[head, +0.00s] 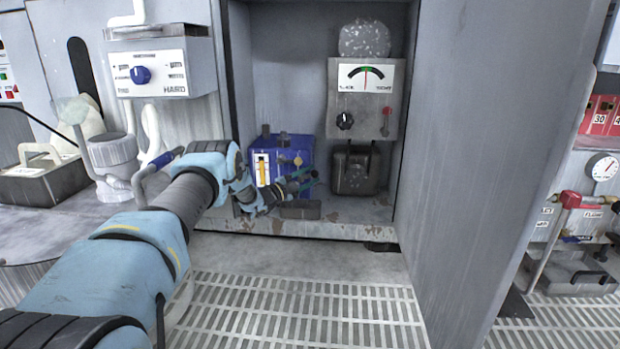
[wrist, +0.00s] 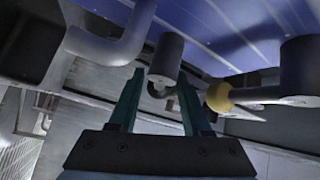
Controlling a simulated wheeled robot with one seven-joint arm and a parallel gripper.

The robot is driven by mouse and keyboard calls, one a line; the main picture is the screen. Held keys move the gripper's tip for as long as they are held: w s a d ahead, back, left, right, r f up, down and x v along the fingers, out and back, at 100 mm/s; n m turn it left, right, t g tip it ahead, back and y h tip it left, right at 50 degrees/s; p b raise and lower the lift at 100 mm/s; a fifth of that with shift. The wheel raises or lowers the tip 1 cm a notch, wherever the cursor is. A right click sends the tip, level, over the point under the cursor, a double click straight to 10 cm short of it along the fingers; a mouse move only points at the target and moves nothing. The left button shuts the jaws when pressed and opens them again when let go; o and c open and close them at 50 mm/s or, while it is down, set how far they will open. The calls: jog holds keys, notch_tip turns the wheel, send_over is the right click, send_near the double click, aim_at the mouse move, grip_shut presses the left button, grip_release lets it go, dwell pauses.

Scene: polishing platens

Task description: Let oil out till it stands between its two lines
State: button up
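A blue oil tank (head: 283,150) stands in the open cabinet in the head view. Its white gauge plate (head: 256,172) shows a tall yellow-orange oil column (head: 262,170); the two lines are too small to make out. A small brass-coloured part is on its front (head: 298,161). My gripper (head: 308,182) is at the tank's lower front right. In the wrist view, my gripper's teal fingers (wrist: 160,76) are apart, with a grey cylinder and a dark hooked piece (wrist: 160,90) showing between or behind them. A brass ball (wrist: 219,97) on a grey stem is right of the fingers. Contact cannot be told.
A dark shallow block or tray (head: 300,210) lies below the tank. The cabinet's open door (head: 480,150) bounds the right. Slatted floor (head: 310,310) is clear in front.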

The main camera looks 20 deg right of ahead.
jog(key=shift+o, duration=0.7)
jog(key=p+v, duration=0.4)
jog(key=v, duration=0.6)
jog(key=shift+a+p, duration=0.35)
jog(key=shift+s+f, duration=0.15)
